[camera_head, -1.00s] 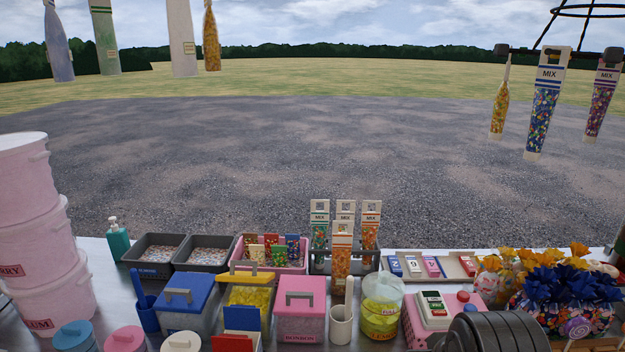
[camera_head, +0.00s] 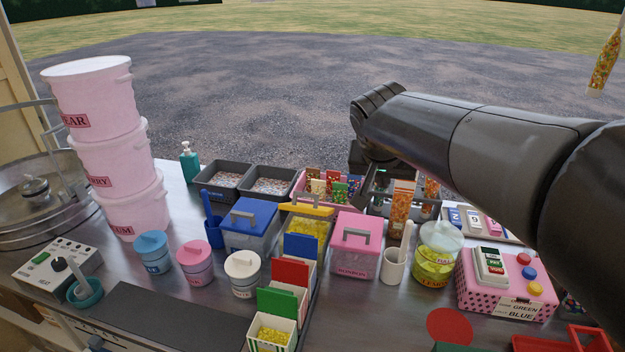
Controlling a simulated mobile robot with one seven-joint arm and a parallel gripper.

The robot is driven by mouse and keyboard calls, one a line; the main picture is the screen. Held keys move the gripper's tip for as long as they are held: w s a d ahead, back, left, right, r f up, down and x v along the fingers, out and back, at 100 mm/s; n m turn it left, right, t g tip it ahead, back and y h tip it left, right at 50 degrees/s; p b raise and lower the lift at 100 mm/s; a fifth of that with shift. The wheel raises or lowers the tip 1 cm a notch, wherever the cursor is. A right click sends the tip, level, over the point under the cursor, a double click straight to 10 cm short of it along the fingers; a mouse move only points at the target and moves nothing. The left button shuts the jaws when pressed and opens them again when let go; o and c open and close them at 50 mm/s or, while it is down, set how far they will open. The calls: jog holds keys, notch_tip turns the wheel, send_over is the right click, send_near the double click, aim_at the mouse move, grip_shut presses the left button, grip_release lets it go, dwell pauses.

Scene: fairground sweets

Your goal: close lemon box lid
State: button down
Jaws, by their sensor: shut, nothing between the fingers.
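The lemon box (camera_head: 304,240) is a clear-sided box of yellow sweets in the row of boxes on the counter, between a blue-lidded and a pink-lidded box. Its yellow lid (camera_head: 306,209) is raised at the back edge, and yellow sweets show in front of it. My dark arm reaches in from the right. My gripper (camera_head: 362,158) is at the arm's far end, beyond and to the right of the lemon box and apart from its lid. The fingers are mostly hidden and small. They hold nothing that I can see.
The blue-lidded box (camera_head: 249,218) and pink-lidded box (camera_head: 356,233) flank the lemon box. Upright paper boxes (camera_head: 291,273) stand in front of it. A pink tray of packets (camera_head: 325,184) and bottle rack lie behind. A stack of pink tubs (camera_head: 112,150) rises at left.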

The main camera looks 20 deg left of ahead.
jog(key=w+a+f+t, duration=0.1)
jog(key=w+a, duration=0.3)
jog(key=a, duration=0.5)
jog(key=w+a+f, duration=0.1)
jog(key=w+a, duration=0.3)
jog(key=a, duration=0.6)
jog(key=shift+y, duration=0.4)
jog(key=w+f, duration=0.1)
jog(key=f, duration=0.2)
jog(key=w+f, duration=0.2)
jog(key=f, duration=0.1)
jog(key=w+f, duration=0.1)
jog(key=f, duration=0.2)
jog(key=shift+w+f, duration=0.15)
jog(key=shift+f, duration=0.25)
jog(key=shift+s+f, duration=0.25)
jog(key=shift+f, duration=0.05)
jog(key=shift+s+f, duration=0.45)
jog(key=shift+s, duration=0.25)
jog(key=s+f, duration=0.4)
jog(key=shift+s+f, duration=0.3)
jog(key=shift+f, duration=0.05)
jog(key=shift+s+f, duration=0.5)
jog(key=shift+f, duration=0.4)
